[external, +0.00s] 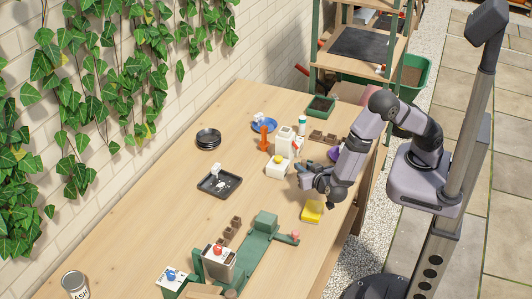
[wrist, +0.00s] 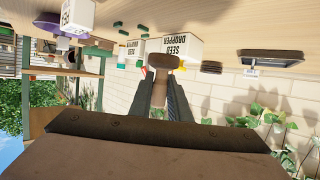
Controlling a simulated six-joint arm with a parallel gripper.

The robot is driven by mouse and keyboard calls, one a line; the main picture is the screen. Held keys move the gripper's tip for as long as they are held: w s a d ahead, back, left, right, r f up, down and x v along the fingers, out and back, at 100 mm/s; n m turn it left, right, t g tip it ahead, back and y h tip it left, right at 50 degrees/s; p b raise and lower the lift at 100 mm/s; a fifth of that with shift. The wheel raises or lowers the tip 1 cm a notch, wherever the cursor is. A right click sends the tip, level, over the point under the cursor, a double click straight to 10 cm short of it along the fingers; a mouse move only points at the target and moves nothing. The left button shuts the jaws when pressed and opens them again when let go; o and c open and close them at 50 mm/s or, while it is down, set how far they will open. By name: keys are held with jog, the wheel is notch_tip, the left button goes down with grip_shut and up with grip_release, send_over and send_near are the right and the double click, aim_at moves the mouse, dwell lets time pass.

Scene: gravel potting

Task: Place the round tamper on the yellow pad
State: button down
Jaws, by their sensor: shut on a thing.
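The yellow pad (external: 311,212) lies on the wooden table, in front of and just below my gripper (external: 304,172) in the external view. In the wrist view my gripper (wrist: 162,84) is shut on the round tamper, whose brown round head (wrist: 163,61) shows past the fingertips and whose paler shaft is between the fingers. The tamper is held above the table. I cannot make it out clearly in the external view. The pad does not show in the wrist view.
A white seed dropper box (external: 278,168) with a yellow knob stands behind the pad. A black tray (external: 219,183), black saucers (external: 208,138), an orange item (external: 264,136) and a green press-like stand (external: 262,232) are around. The table (external: 150,215) is clear at left.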

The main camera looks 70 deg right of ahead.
aim_at(303, 161)
jog(key=shift+r, duration=1.9)
